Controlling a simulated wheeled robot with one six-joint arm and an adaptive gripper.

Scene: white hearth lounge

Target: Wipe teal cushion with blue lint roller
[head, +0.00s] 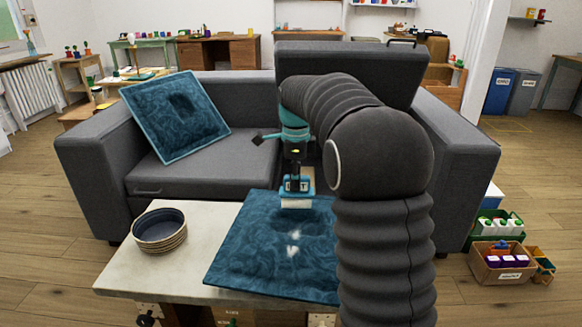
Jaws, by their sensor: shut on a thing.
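A teal cushion (262,255) lies flat on the pale table in front of me, with whitish patches of lint near its middle. My gripper (294,165) is above the cushion's far part, pointing down, shut on the blue lint roller (297,187). The roller's white lower part is over the cushion's far part; I cannot tell whether it touches. My arm hides the cushion's right side. A second teal cushion (172,117) leans against the sofa back at the left.
A grey sofa (213,163) stands behind the table. Boxes of small goods (500,262) sit on the floor at the right. The table's front left is clear.

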